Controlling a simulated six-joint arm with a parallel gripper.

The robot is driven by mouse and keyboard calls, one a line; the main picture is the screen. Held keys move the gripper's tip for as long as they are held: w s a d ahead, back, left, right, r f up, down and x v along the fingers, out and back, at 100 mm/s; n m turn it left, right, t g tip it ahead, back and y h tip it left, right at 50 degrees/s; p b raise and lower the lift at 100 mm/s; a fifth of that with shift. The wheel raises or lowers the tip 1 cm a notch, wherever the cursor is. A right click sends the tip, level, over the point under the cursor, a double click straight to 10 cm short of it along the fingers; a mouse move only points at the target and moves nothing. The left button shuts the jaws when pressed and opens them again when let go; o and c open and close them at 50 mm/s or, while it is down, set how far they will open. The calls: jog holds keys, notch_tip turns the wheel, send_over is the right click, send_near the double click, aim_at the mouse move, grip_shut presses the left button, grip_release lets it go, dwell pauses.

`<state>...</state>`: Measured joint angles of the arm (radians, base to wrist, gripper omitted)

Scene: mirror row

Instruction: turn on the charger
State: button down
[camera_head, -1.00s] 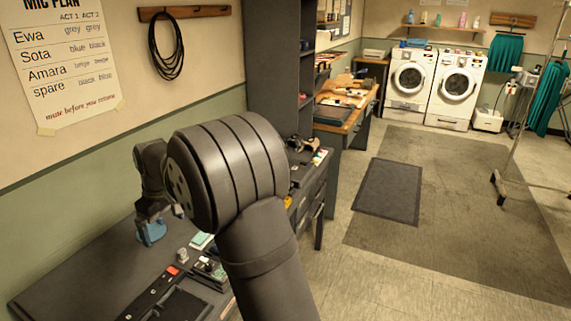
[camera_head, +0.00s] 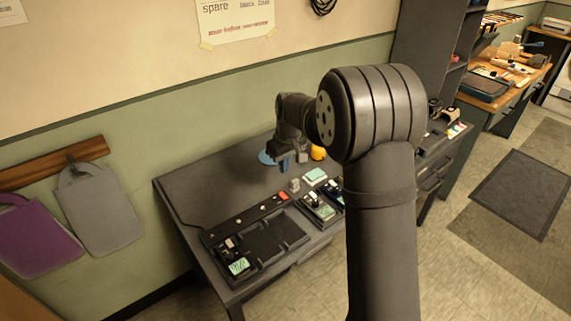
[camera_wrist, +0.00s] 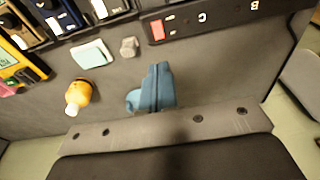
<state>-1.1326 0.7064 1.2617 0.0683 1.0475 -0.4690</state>
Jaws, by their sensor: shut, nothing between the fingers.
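The charger looks like the long black dock (camera_head: 262,243) on the dark desk, with a lettered strip (camera_head: 240,219) along its back edge. A red switch (camera_head: 283,196) sits at the strip's right end. In the wrist view the strip (camera_wrist: 215,20) carries letters B and C, and the red switch (camera_wrist: 157,30) is at its near left end. Whether the switch is on or off cannot be told. My gripper (camera_head: 285,163) is shut and empty above the desk, behind the switch. In the wrist view its blue fingers (camera_wrist: 158,88) are together, apart from the switch.
A grey knob-like piece (camera_wrist: 129,46), a pale green pad (camera_wrist: 92,54) and an orange bottle (camera_wrist: 78,97) stand near the fingers. Several dark packs (camera_head: 318,207) lie right of the dock.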

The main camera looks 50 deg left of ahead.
aim_at(281, 193)
jog(key=f, duration=0.3)
jog(key=a+f, duration=0.1)
jog(key=f, duration=0.6)
jog(key=shift+a+f, duration=0.2)
jog(key=shift+a, duration=0.05)
jog(key=shift+f, duration=0.25)
jog(key=shift+d, duration=0.75)
jog(key=shift+r, duration=0.1)
notch_tip(281, 193, up, 14)
jog(key=d, duration=0.2)
